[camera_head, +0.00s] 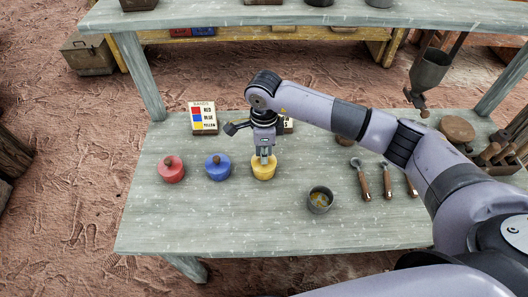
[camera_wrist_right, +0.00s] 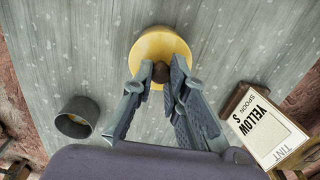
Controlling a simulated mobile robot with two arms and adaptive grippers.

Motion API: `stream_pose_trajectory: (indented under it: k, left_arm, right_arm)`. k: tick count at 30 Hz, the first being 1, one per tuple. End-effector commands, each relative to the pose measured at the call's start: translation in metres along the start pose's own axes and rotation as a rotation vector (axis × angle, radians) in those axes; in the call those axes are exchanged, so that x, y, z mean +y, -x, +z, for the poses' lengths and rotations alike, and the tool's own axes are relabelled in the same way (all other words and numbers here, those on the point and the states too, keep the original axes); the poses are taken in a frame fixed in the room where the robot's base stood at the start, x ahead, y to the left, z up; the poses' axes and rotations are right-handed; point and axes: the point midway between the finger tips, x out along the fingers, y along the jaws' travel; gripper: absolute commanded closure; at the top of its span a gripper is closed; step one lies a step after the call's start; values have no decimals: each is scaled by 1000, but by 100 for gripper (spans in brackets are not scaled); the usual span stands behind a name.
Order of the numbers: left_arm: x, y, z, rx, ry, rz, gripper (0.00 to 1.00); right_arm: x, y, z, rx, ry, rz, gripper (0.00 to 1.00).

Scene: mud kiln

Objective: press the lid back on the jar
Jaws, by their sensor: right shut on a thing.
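A yellow lidded jar (camera_head: 263,171) stands on the grey-green table, right of the red and blue jars. My right gripper (camera_head: 264,155) points down at its top and is shut on the dark lid knob. In the right wrist view the yellow lid (camera_wrist_right: 160,45) fills the upper middle, with the brown knob (camera_wrist_right: 160,74) between my right fingertips (camera_wrist_right: 160,80). The lid looks level on the jar; whether it is fully seated I cannot tell. My left gripper is not in view.
The red jar (camera_head: 171,169) and blue jar (camera_head: 219,167) stand to the left. A grey cup (camera_head: 319,200) with yellow contents is at the right front. Wooden-handled tools (camera_head: 388,184) lie further right. A colour card (camera_head: 203,118) stands behind. The front left of the table is clear.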

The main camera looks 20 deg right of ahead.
Motion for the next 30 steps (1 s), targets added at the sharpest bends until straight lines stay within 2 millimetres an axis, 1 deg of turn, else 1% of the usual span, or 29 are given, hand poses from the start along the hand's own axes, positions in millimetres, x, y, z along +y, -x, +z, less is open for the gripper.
stream_pose_trajectory:
  k: [8,17,30]
  left_arm:
    - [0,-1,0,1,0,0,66]
    - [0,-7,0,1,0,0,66]
    - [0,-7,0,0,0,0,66]
  right_arm:
    - [0,-1,0,0,0,0,100]
    - [0,-4,0,0,0,0,100]
    - [0,-3,0,0,0,0,100]
